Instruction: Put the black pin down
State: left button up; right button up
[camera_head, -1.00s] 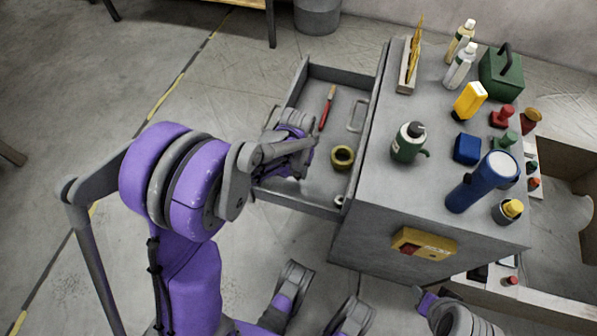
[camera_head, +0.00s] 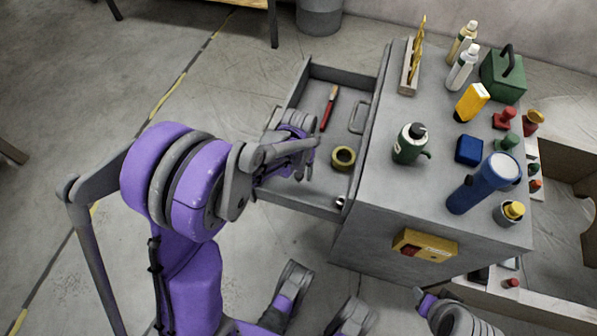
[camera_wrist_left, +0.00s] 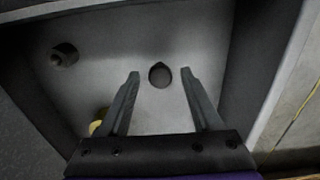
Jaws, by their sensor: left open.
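My left gripper (camera_head: 306,166) is low over the open drawer (camera_head: 276,196) of the grey cabinet. In the left wrist view its two fingers (camera_wrist_left: 160,88) are spread apart. A small dark round thing (camera_wrist_left: 160,75) lies between and just past the fingertips, apart from both. It looks like the black pin seen end-on, but I cannot tell whether it stands or touches the drawer floor. In the head view the arm and fingers hide it.
The drawer also holds a red-handled tool (camera_head: 329,108), a yellow tape roll (camera_head: 343,158) and a small metallic piece (camera_head: 340,202) near the front wall.

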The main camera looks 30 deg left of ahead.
aim_at(299, 175)
pick_arm(q)
notch_tip(299, 175, up, 12)
jog(key=f+p, duration=0.1)
jog(key=p, duration=0.2)
jog(key=s+d+r+m+t, duration=0.1)
jog(key=s+d+r+t, duration=0.1)
jog(key=s, duration=0.6)
jog(key=s+d+r+m+t, duration=0.1)
jog(key=s+d, duration=0.3)
jog(key=s, duration=0.5)
jog(key=shift+d+r+m+t, duration=0.3)
jog(key=shift+d+r+t, duration=0.15)
jog(key=shift+t, duration=0.25)
jog(key=shift+a+r, duration=0.1)
